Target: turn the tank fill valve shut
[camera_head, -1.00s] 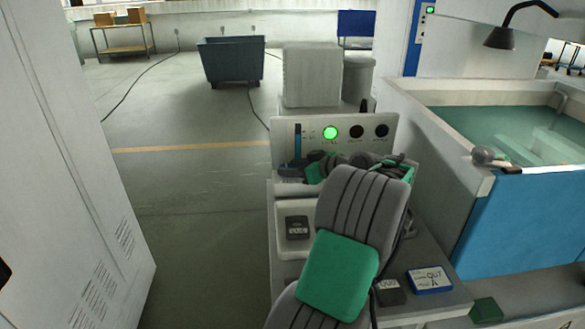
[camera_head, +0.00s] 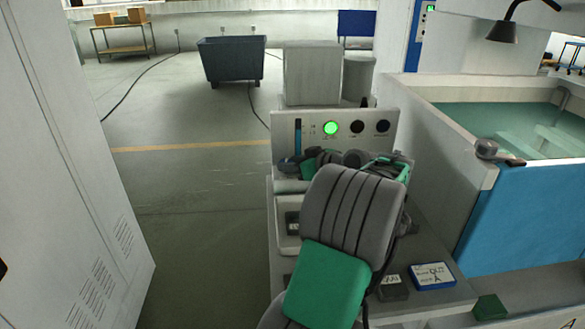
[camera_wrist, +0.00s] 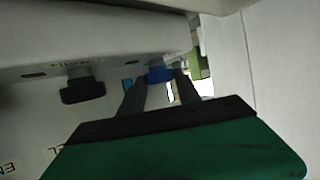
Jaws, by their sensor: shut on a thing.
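A blue knob (camera_wrist: 158,74), which looks like the fill valve's handle, sits under the edge of a pale housing in the wrist view. The two dark fingers of my gripper (camera_wrist: 157,84) reach up on either side of it and are shut on it. A black knob (camera_wrist: 82,91) hangs from the same housing to the left, clear of the fingers. In the head view my arm hides the blue knob, and the fingertips cannot be made out. I cannot tell how far the valve is turned.
The control panel (camera_head: 379,148) has a lit green lamp (camera_head: 330,128) and two black knobs. The water-filled tank (camera_head: 520,213) stands at the right. A blue-framed card (camera_head: 432,275) lies on the ledge. A grey cabinet (camera_head: 70,190) stands left, with open floor between.

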